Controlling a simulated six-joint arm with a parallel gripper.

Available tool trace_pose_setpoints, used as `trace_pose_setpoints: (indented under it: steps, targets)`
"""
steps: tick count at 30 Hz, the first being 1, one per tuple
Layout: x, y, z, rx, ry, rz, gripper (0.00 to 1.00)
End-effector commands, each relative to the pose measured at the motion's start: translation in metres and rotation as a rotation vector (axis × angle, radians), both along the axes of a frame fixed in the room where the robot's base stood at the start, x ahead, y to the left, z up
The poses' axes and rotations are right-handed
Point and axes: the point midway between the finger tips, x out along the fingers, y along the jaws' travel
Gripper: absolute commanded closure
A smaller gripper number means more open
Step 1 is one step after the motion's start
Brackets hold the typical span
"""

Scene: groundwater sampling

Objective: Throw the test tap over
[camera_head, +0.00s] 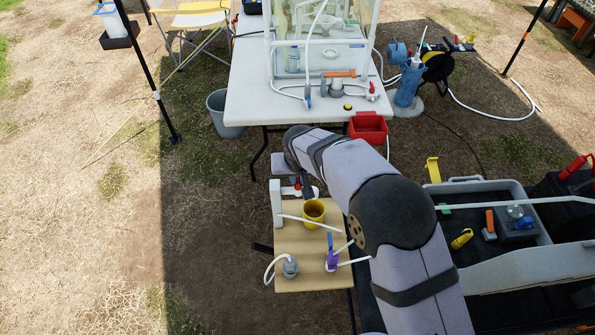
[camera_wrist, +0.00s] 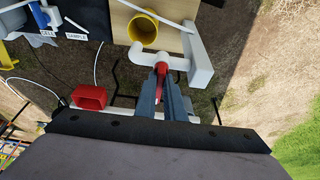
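The red-handled tap sits on a white pipe at the end of the wooden board. In the wrist view its red lever (camera_wrist: 160,70) shows between the two grey fingers of my gripper (camera_wrist: 164,76). The fingers are close together with the lever in the narrow gap; I cannot tell whether they press on it. In the head view the tap (camera_head: 290,190) is partly hidden by my arm, and the fingers (camera_head: 307,188) reach down beside it.
A yellow cup (camera_head: 314,211) stands on the wooden board (camera_head: 300,245), with a blue-and-purple valve (camera_head: 331,255) and a grey fitting (camera_head: 290,268) at its near end. A red bin (camera_head: 368,127) hangs by the white table (camera_head: 250,100). A grey tray (camera_head: 470,195) of tools lies right.

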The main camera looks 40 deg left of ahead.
Motion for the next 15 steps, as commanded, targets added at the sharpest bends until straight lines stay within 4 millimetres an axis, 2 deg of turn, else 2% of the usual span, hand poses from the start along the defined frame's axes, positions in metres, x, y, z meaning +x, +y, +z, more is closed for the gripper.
trace_pose_setpoints:
  steps: [8, 15]
  targets:
    - [-0.0005, 0.0002, -0.0032, -0.001, 0.000, -0.063, 1.00]
    - [-0.0005, 0.0004, -0.0050, 0.000, 0.000, -0.281, 1.00]
